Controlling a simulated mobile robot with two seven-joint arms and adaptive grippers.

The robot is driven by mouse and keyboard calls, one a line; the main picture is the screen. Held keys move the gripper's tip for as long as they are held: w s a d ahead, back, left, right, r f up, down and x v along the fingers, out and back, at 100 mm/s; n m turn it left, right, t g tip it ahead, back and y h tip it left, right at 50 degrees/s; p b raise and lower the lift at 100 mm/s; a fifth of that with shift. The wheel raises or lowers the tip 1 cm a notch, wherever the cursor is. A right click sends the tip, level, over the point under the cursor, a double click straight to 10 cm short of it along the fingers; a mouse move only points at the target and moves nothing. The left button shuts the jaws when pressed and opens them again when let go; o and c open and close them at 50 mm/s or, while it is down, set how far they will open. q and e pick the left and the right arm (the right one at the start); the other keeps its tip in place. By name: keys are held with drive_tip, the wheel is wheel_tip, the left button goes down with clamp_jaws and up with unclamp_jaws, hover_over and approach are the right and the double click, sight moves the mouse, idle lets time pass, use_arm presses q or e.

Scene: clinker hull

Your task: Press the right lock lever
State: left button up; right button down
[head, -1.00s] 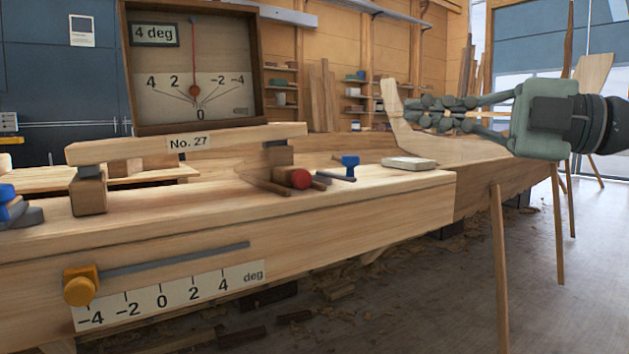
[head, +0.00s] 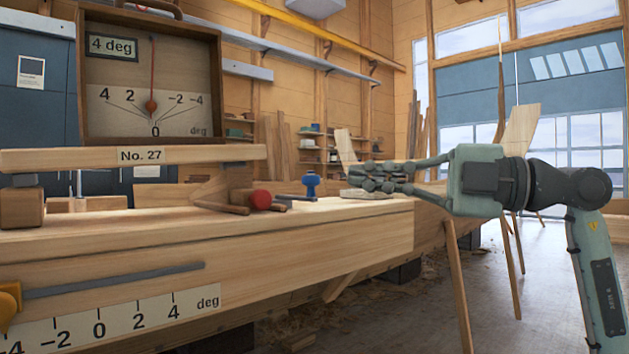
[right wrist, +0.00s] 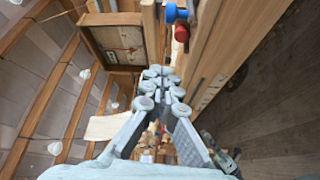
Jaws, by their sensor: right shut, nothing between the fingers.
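The right lock lever (head: 311,185) is a small blue lever with a knob, standing upright on the plank edge to the right of a red knob (head: 261,200). In the right wrist view the blue lever (right wrist: 174,13) shows at the top. My right gripper (head: 362,180) comes in from the right with its fingers shut and empty, pointing left. It is to the right of the lever, apart from it in the picture, and covers part of a pale block (head: 367,195). The right wrist view also shows its fingers (right wrist: 158,73). My left gripper is not in view.
A wooden inclinometer box (head: 150,75) reading 4 deg stands behind a bar marked No. 27 (head: 141,156). A degree scale (head: 125,318) with a grey slot and an orange knob (head: 8,303) is on the plank's front face. The floor at right is clear apart from wooden props.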

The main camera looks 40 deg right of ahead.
sight(316, 177)
drive_tip(key=w, duration=0.3)
drive_tip(key=w+a, duration=0.1)
drive_tip(key=w, duration=0.2)
drive_tip(key=w+a+p, duration=0.1)
drive_tip(key=w, duration=0.2)
drive_tip(key=shift+w+a, duration=0.1)
drive_tip(key=shift+a, duration=0.1)
drive_tip(key=shift+w+d+f, duration=0.1)
drive_tip(key=shift+d, duration=0.35)
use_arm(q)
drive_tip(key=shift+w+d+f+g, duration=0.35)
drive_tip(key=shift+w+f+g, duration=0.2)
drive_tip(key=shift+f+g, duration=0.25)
